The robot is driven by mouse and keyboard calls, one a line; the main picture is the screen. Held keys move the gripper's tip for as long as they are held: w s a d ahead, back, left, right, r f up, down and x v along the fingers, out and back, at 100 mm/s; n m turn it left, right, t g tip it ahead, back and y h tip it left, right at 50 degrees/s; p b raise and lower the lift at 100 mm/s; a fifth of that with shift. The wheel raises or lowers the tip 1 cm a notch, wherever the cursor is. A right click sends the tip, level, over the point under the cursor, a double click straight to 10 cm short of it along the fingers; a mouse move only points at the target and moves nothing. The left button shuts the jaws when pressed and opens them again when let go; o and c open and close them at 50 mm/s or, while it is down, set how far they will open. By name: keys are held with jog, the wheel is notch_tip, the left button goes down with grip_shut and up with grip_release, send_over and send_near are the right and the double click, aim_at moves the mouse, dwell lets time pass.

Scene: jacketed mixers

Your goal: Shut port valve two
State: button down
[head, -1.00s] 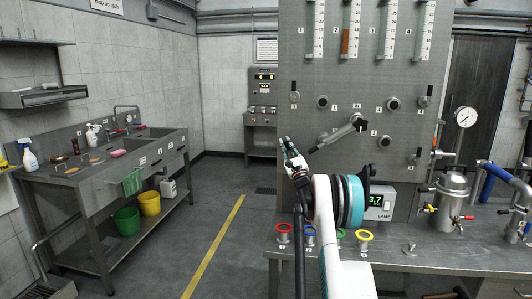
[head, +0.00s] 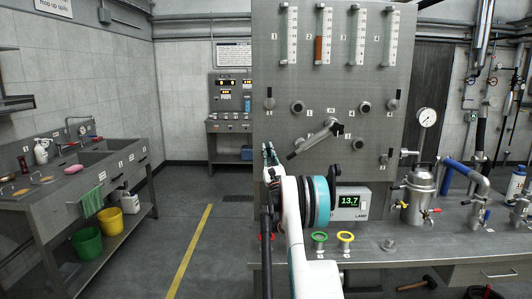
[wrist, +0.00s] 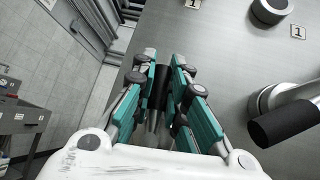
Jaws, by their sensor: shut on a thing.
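My gripper (wrist: 163,82) is closed around a black lever handle (wrist: 156,98), which shows between the teal-sided fingers in the wrist view. The handle runs about lengthwise between them. In the head view my gripper (head: 268,155) is at the lower left of the grey panel (head: 340,85), near its left edge. My arm and fingers cover the held lever there, and its number label is hidden, so I cannot read whether it is valve two.
A large lever (head: 315,140) slants across the panel just right of my gripper; its black grip (wrist: 285,122) shows close by in the wrist view. A lamp box (head: 350,202) reading 13.7 and colored-ring fittings (head: 345,238) stand on the bench. The aisle left is clear.

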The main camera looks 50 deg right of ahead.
jog(key=c, duration=1.6)
grip_release()
jog(key=shift+d, duration=0.1)
jog(key=shift+s+f, duration=0.1)
jog(key=v, duration=1.2)
